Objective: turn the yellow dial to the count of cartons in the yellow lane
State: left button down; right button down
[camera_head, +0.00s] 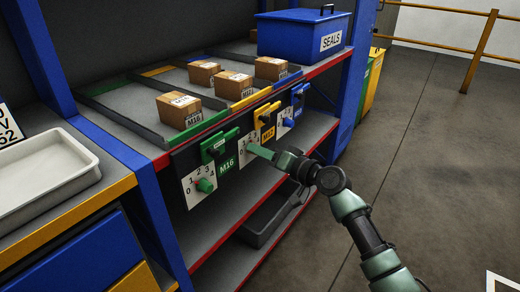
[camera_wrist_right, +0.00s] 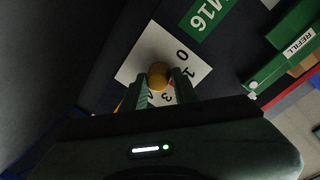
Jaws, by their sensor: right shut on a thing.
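The yellow dial (camera_wrist_right: 158,72) is a yellow-orange knob on a white plate (camera_wrist_right: 132,69) with black digits, including 0, 1 and 3. My right gripper (camera_wrist_right: 160,86) is shut on it, one finger on each side. Which digit the dial points to cannot be told. In the head view, my right gripper (camera_head: 252,150) reaches the plate under the yellow M12 tag (camera_head: 268,134) and hides the knob. The yellow lane (camera_head: 160,71) appears to hold two cartons, a rear one (camera_head: 203,73) and a front one (camera_head: 234,86). My left gripper is out of view.
One carton (camera_head: 179,109) sits in the green lane and one (camera_head: 270,68) in the blue lane. The green dial (camera_head: 205,186) is left of my right gripper. A blue SEALS box (camera_head: 302,35) stands behind. A white tray (camera_head: 40,165) is at left. The floor at right is clear.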

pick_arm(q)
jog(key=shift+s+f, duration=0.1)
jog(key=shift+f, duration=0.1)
pick_arm(e)
jog(key=c, duration=1.1)
grip_release()
jog(key=shift+d, duration=0.1)
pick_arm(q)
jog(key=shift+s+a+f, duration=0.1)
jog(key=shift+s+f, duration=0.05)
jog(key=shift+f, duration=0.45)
pick_arm(e)
jog(key=v, duration=0.7)
jog(key=shift+s+d, duration=0.25)
